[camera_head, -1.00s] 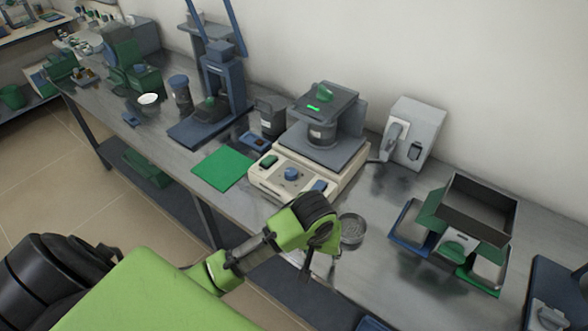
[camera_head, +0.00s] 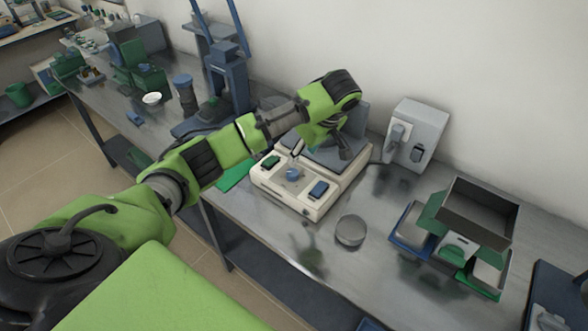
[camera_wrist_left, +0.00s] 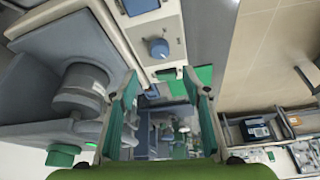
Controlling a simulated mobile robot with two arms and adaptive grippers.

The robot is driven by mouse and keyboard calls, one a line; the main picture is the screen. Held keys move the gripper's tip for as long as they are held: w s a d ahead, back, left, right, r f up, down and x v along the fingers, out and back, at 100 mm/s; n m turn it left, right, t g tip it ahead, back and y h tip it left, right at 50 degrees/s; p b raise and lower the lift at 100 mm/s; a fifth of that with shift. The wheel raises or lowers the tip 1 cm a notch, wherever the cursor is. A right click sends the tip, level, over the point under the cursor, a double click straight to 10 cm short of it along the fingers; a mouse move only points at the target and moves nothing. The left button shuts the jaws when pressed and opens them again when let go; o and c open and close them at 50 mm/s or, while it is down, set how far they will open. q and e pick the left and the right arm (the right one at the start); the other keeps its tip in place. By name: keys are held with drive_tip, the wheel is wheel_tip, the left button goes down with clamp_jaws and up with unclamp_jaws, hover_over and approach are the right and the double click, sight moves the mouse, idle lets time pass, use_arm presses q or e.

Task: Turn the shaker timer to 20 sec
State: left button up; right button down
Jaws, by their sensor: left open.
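The shaker (camera_head: 300,200) is a cream box with a grey platform, standing on the bench. Its blue round knob (camera_head: 294,174) sits on the front panel between a green switch (camera_head: 271,162) and a blue switch (camera_head: 318,190). My left gripper (camera_head: 322,148) is open and empty above the shaker, behind the knob in the head view. In the left wrist view the knob (camera_wrist_left: 158,48) shows beyond the spread fingers (camera_wrist_left: 162,82), apart from them. A grey cylindrical part (camera_wrist_left: 80,90) of the shaker's upper section is beside the left finger there. The knob's markings are too small to read. My right gripper is out of view.
A round metal dish (camera_head: 351,230) stands right of the shaker. A grey wall-side device (camera_head: 415,135) and a green-and-blue unit with an open dark tray (camera_head: 480,215) are further right. A blue stand (camera_head: 226,75) is behind my arm. The bench front near the dish is clear.

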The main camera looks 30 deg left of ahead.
sight(292, 172)
use_arm(q)
drive_tip(key=p+x, duration=0.1)
drive_tip(key=x, duration=0.9)
drive_tip(key=shift+a+f+p, duration=0.2)
drive_tip(key=shift+f+p, duration=0.1)
drive_tip(key=shift+f, duration=0.25)
drive_tip(key=shift+c, duration=1.4)
drive_tip(key=c, duration=0.8)
